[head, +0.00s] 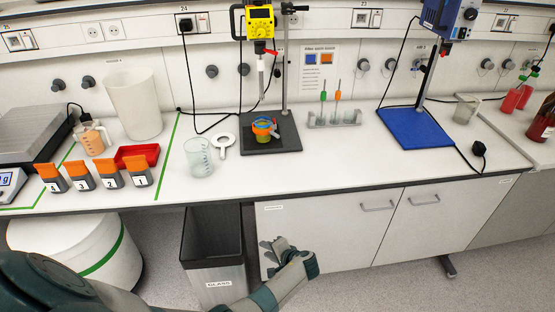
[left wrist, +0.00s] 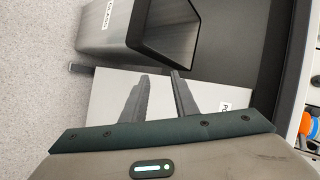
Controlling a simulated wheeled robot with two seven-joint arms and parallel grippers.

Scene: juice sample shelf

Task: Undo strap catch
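A small jar (head: 263,137) with yellow-green contents stands on the dark base of a stand on the bench. The catch is too small to make out. An orange and blue item (left wrist: 310,125), apparently this jar, shows cut off at the right edge of the left wrist view. My left gripper (head: 268,254) is below the bench edge, in front of the white cabinet door, apart from the jar. Its two fingers (left wrist: 160,95) are spread and empty. My right gripper is not in view.
The yellow instrument (head: 259,22) hangs above the jar.

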